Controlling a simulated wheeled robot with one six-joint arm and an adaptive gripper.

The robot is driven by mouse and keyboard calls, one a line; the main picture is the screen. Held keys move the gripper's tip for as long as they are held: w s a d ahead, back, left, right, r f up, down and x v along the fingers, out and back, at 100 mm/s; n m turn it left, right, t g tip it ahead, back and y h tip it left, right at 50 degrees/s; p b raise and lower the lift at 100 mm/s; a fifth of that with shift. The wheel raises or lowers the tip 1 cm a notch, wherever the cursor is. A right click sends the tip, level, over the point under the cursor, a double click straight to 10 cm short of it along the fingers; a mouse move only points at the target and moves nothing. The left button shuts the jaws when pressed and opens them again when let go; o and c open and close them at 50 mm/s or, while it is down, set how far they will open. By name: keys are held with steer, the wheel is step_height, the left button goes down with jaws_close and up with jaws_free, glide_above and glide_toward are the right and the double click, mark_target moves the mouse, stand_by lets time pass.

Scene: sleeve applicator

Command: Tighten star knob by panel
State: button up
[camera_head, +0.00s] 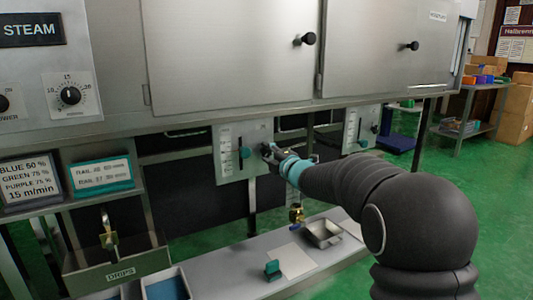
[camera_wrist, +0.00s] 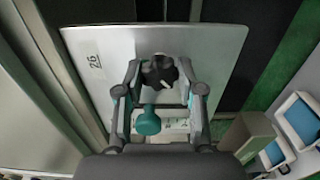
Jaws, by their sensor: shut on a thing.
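The panel (camera_head: 227,165) is a pale plate below the steel cabinet, with a scale, a slot and a teal slider knob (camera_head: 244,153). It also shows in the wrist view (camera_wrist: 215,50), with a "26" marking and the round teal knob (camera_wrist: 148,122) between my gripper's fingers but nearer the palm. The black star knob (camera_wrist: 160,71) sits on the panel. My gripper (camera_wrist: 159,76) has its fingertips on both sides of the star knob and is shut on it. In the head view my gripper (camera_head: 271,152) reaches the panel's right side and mostly hides the star knob.
A second similar panel (camera_head: 352,132) with a teal knob is to the right. Below is a grey shelf (camera_head: 235,275) with a metal tray (camera_head: 323,232), a white sheet and a small teal block (camera_head: 272,269). A drips box (camera_head: 118,265) stands at lower left. Cabinet doors (camera_head: 225,50) overhang the panels.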

steer(key=m+p, duration=0.1)
steer(key=m, duration=0.2)
steer(key=shift+m, duration=0.4)
steer(key=m+p, duration=0.2)
steer(key=m, duration=0.2)
steer(key=shift+f+m, duration=0.1)
steer(key=shift+m, duration=0.2)
steer(key=m+p, duration=0.2)
steer(key=m, duration=0.2)
steer(key=shift+m, duration=0.3)
steer(key=m+p, duration=0.2)
steer(key=m, duration=0.1)
steer(key=shift+f+m, duration=0.1)
steer(key=shift+m, duration=0.2)
steer(key=m+p, duration=0.2)
steer(key=m, duration=0.3)
steer(key=shift+s, duration=0.1)
steer(key=shift+a+f+m+p, duration=0.15)
steer(key=shift+m+p, duration=0.25)
steer(key=shift+m, duration=1.9)
